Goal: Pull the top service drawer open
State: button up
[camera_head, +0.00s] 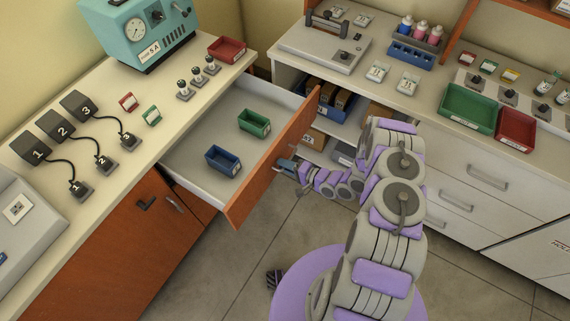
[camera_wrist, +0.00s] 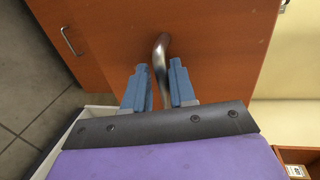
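The top service drawer (camera_head: 190,165) is pulled well out from under the left counter. Its orange-brown front (camera_head: 275,165) faces my arm. The same front (camera_wrist: 215,35) fills much of the wrist view, with a curved metal handle (camera_wrist: 160,60) on it. My gripper (camera_wrist: 158,85) has its two blue fingers on either side of this handle, close around it. In the head view my gripper (camera_head: 287,166) is at the outer face of the drawer front, where the handle is mostly hidden. A green bin (camera_head: 254,122) and a blue bin (camera_head: 222,160) sit inside the drawer.
The left counter (camera_head: 95,75) carries a teal device (camera_head: 145,30), several numbered blocks and small trays. An orange-brown cabinet door (camera_head: 120,240) is below. The right counter (camera_head: 400,100) has drawers beneath and a green tray (camera_head: 468,108) on top.

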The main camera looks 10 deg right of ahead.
jog(key=shift+o, duration=0.6)
jog(key=shift+w+a, duration=0.1)
jog(key=shift+a, duration=0.2)
jog(key=shift+r, duration=0.1)
jog(key=shift+d+r, duration=0.1)
jog(key=shift+d, duration=0.35)
jog(key=p+v, duration=0.2)
jog(key=v, duration=1.4)
jog(key=shift+s, duration=0.3)
jog(key=shift+d, duration=0.1)
